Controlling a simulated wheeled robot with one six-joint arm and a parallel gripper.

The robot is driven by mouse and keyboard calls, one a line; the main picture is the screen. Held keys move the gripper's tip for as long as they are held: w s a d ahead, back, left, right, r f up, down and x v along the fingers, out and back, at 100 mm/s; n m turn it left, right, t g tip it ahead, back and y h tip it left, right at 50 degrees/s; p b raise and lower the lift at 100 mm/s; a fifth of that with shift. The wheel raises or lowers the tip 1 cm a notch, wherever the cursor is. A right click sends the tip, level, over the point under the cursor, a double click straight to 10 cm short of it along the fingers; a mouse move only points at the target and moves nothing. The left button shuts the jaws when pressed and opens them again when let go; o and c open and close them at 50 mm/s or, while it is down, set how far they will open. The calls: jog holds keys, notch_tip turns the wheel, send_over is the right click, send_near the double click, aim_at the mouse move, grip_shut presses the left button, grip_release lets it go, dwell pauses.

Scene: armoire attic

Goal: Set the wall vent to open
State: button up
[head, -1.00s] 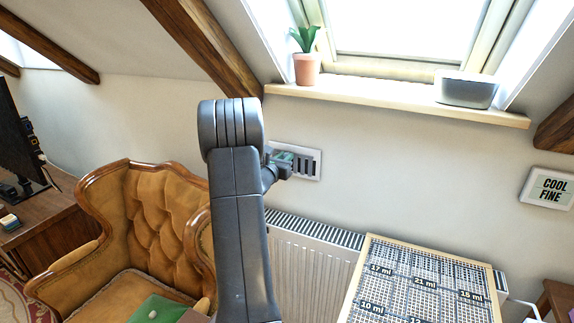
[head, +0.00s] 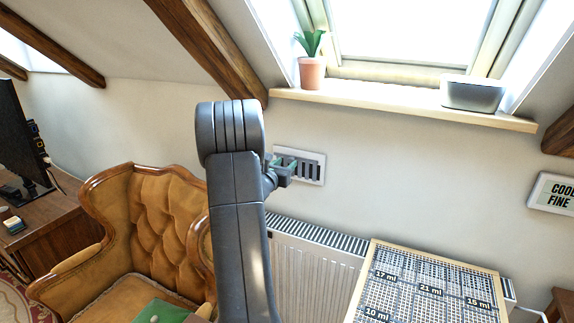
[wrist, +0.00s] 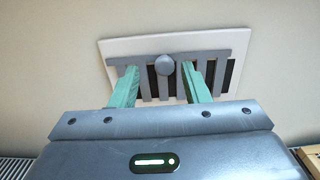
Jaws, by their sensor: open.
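The wall vent (head: 309,167) is a pale plate with dark slots and grey slats, set in the wall above the radiator. In the wrist view the vent (wrist: 240,44) shows a round grey knob (wrist: 164,65) at the middle of its slatted slider. Dark gaps show between the slats. My gripper (wrist: 160,78) is open, with its green fingers on either side of the knob, apart from it. The head view shows my gripper (head: 284,166) in front of the vent's left part. How near the fingertips are to the slats is hard to tell.
A radiator (head: 305,262) stands below the vent. A board with a grid and labels (head: 425,285) is at the lower right. A tufted armchair (head: 160,225) is at the left. The window sill (head: 400,106) above holds a potted plant (head: 311,72) and a grey box (head: 472,94).

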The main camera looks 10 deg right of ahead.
jog(key=b+v, duration=0.2)
jog(key=v, duration=0.9)
jog(key=shift+s+a+b, duration=0.15)
jog(key=shift+a+b, duration=0.05)
jog(key=shift+b, duration=0.2)
jog(key=p+x, duration=0.4)
jog(key=x, duration=1)
jog(key=shift+s+d, duration=0.1)
jog(key=shift+s, duration=0.15)
